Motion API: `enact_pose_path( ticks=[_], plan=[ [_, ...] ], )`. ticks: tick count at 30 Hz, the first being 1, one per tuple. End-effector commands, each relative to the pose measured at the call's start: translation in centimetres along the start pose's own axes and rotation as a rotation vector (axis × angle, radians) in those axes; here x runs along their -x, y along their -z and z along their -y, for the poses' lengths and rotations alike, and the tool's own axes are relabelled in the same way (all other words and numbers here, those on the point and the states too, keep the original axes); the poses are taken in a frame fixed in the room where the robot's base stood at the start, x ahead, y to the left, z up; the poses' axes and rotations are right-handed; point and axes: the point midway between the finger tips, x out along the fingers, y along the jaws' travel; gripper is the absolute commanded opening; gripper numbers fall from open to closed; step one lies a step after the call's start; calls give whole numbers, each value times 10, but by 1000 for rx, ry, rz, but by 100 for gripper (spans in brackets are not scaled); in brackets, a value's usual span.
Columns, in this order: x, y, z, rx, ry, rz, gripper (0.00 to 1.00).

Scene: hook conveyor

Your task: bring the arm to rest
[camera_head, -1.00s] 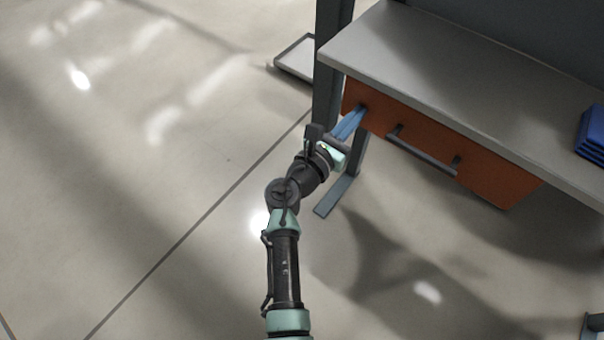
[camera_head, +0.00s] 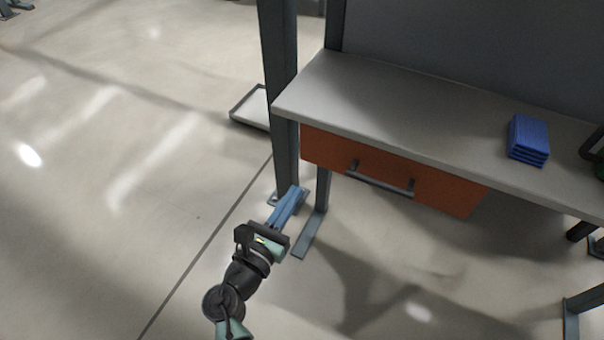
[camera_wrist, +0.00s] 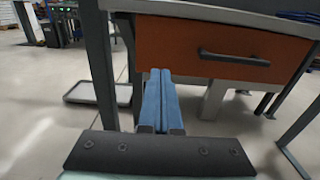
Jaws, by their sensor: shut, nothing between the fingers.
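My gripper (camera_head: 287,207) is at the lower left of the workbench in the head view, below and left of the drawer. Its two blue fingers (camera_wrist: 157,100) are together and empty in the wrist view, pointing toward the bench leg and drawer front. The orange drawer (camera_head: 392,176) sits shut under the bench top, with a dark bar handle (camera_head: 380,181). The drawer also shows ahead of my gripper in the wrist view (camera_wrist: 190,47). My gripper appears apart from the drawer.
The grey bench top (camera_head: 400,110) carries a stack of blue cloth-like items (camera_head: 528,140) at right. A dark upright post (camera_head: 281,90) stands beside the bench's left end. A shallow tray (camera_head: 252,108) lies on the floor behind it. Open floor (camera_head: 110,210) spreads to the left.

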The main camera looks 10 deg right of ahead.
Motion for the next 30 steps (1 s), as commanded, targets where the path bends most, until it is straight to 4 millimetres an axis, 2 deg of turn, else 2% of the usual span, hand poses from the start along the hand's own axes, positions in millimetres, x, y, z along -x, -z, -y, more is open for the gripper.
enact_pose_path(
  ticks=[3, 8, 15, 17, 19, 20, 23, 26, 27, 29, 30],
  plan=[
    [17, 0, 0, 1, -1, -1, 0],
    [26, 0, 0, 0, -1, 0, 0],
    [27, 0, 0, 0, -1, 0, 0],
    [24, -5, -2, -41, 1, -2, 0],
    [16, -20, -4, -160, 5, -10, 0],
    [11, -30, -6, -239, 6, -15, 0],
    [-8, -76, -15, -613, -5, -38, 0],
    [-24, -142, -25, -1083, -59, -65, 0],
    [-28, -171, -28, -1270, -93, -78, 0],
    [-30, -217, -32, -1547, -162, -103, 0],
    [-28, -248, -33, -1721, -215, -125, 0]
  ],
)
